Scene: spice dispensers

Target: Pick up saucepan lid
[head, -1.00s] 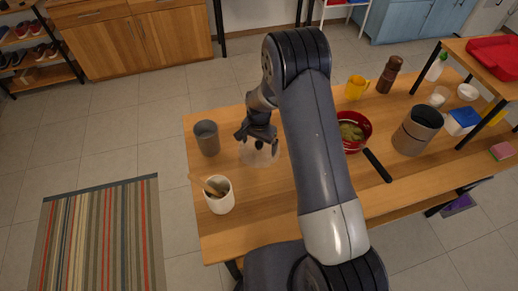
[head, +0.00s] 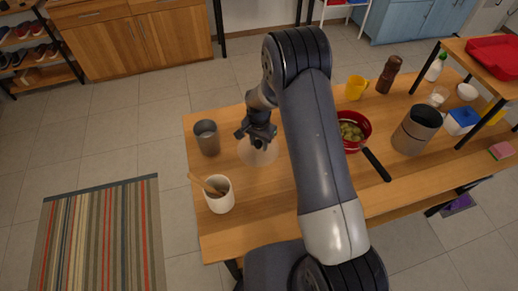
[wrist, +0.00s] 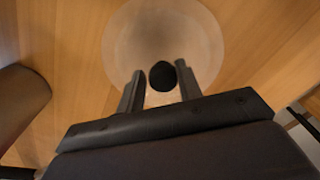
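The saucepan lid (head: 257,157) is a clear, round disc with a black knob, on the left part of the wooden table. In the wrist view the lid (wrist: 205,35) fills the top middle and its black knob (wrist: 163,76) shows between my fingertips. My gripper (head: 258,141) points down over the lid. In the wrist view my gripper (wrist: 161,88) has its two fingers apart, one on each side of the knob; a thin gap shows at the left finger. The red saucepan (head: 353,132), with a black handle, stands to the right, partly hidden by my arm.
A grey cup (head: 207,138) stands just left of the lid. A white crock (head: 221,198) with wooden utensils is in front of it. A yellow mug (head: 355,88), a brown grinder (head: 388,75) and a large canister (head: 416,130) stand to the right.

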